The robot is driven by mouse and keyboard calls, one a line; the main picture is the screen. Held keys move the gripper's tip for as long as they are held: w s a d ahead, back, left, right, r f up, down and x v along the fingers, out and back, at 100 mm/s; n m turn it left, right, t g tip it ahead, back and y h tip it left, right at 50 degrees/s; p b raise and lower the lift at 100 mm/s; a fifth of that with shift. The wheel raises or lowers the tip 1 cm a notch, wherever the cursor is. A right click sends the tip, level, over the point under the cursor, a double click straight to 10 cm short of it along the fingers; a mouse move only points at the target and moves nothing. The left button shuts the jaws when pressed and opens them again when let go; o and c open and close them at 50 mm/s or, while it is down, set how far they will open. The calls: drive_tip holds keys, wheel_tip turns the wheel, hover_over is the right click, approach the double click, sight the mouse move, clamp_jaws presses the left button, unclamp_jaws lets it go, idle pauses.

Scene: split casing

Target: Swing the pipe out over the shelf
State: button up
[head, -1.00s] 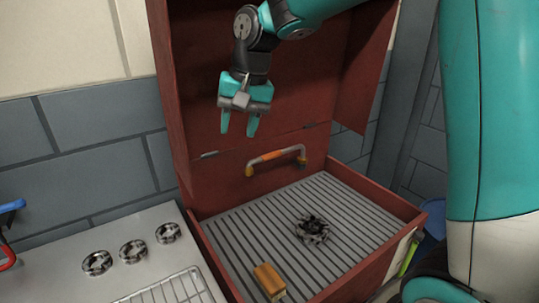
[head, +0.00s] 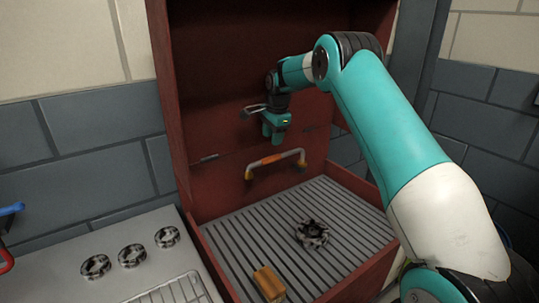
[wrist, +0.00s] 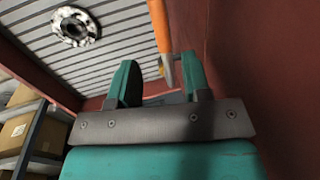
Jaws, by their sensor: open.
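The pipe (head: 275,159) is a grey bar with bent ends and an orange middle. It sits low against the red back panel of the casing in the head view. Its orange part also shows in the wrist view (wrist: 160,28), just past the fingers. My gripper (head: 274,136) is above the pipe, in front of the panel. In the wrist view its two fingers (wrist: 158,78) are apart with nothing held between them. The shelf is not clearly identifiable; a grey slatted surface (head: 262,224) lies below the pipe.
A dark-and-white ring-shaped part (head: 312,234) and an orange-brown block (head: 268,283) lie on the slatted surface. Red side walls border it. A grey counter (head: 90,237) with several similar rings stands at left. Boxes on a rack (wrist: 25,130) show in the wrist view.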

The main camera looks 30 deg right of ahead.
sight(269, 159)
drive_tip(key=f, duration=0.3)
drive_tip(key=w+f+p, duration=0.1)
drive_tip(key=f, duration=0.2)
drive_tip(key=f+p, duration=0.1)
drive_tip(key=f, duration=0.2)
drive_tip(key=shift+w+a, duration=0.1)
drive_tip(key=shift+w, duration=0.25)
clamp_jaws()
